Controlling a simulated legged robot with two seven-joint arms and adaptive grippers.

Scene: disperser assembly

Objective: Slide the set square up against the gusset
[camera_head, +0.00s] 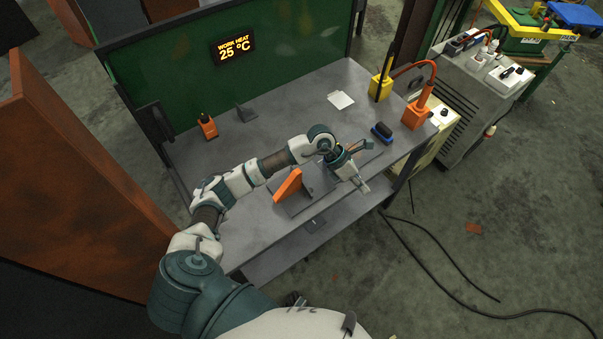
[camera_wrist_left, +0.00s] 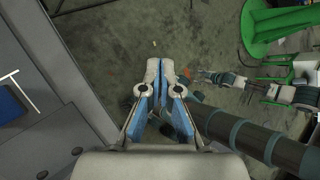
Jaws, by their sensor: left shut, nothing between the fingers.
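An orange slab-like piece (camera_head: 287,184), which looks like the set square, stands tilted on the front part of the grey table. A dark grey plate (camera_head: 297,207) lies under and beside it. A small grey wedge (camera_head: 246,111) stands at the back of the table; I cannot tell for sure which grey piece is the gusset. My left gripper (camera_head: 362,187) is shut and empty, to the right of the orange piece and apart from it, by the table's front edge. In the left wrist view its fingers (camera_wrist_left: 160,68) are together over the floor. My right gripper is not recognisable.
An orange holder (camera_head: 208,127) stands at the back left. White paper (camera_head: 341,99), a dark blue object (camera_head: 381,131), a yellow block (camera_head: 380,87) and an orange block (camera_head: 415,115) are on the right. A green panel (camera_head: 290,50) closes the back. The table's left middle is bare.

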